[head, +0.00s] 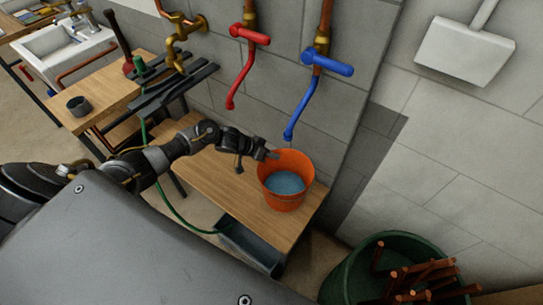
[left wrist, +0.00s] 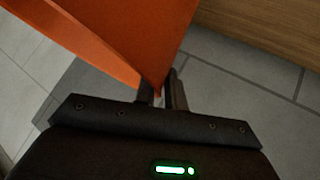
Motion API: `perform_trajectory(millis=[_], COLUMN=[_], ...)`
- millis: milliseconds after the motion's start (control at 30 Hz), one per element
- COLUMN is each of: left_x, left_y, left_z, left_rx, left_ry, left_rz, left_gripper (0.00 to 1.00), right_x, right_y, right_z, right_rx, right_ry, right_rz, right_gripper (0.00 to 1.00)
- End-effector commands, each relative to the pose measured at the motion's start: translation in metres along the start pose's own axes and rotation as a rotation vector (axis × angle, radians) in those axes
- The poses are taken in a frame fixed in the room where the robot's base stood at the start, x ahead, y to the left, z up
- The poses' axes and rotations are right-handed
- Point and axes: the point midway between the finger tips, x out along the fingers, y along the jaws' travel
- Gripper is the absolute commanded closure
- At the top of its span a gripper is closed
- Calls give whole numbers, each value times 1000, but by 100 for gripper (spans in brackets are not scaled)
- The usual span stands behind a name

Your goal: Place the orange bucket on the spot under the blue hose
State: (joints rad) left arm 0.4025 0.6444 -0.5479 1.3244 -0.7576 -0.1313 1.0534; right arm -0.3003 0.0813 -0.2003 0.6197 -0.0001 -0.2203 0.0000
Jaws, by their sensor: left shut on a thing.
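The orange bucket (head: 279,204) holds bluish water and looks upright over the right end of the low wooden bench (head: 215,180). I cannot tell whether its base touches the bench. The blue hose (head: 301,108) hangs from a tap on the wall, its lower end just above the bucket's back rim in the head view. My left gripper (head: 268,155) is shut on the bucket's left rim. In the left wrist view, the fingers (left wrist: 162,94) meet the orange bucket wall (left wrist: 130,40). No marked spot shows under the hose. My right gripper is not in view.
A red hose (head: 240,80) hangs left of the blue one. A green bin (head: 345,275) with brown rods stands at lower right. A dark trough (head: 248,243) is at the bench's front. Bare bench lies left of the bucket.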

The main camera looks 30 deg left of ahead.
Motion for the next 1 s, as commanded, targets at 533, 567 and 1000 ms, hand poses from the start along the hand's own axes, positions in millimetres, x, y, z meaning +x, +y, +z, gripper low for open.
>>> perform_trajectory(millis=[533, 567, 1000], left_x=[23, 24, 27], left_y=[-16, -17, -19], left_z=[16, 17, 23], left_rx=[-1, 0, 1], left_ry=[6, 7, 1], left_rz=[1, 1, -1], left_gripper=[100, 100, 87], right_x=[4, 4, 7], right_y=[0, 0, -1], right_z=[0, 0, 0], right_rx=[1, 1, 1], right_ry=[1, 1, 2], right_rz=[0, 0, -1], right_gripper=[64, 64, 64])
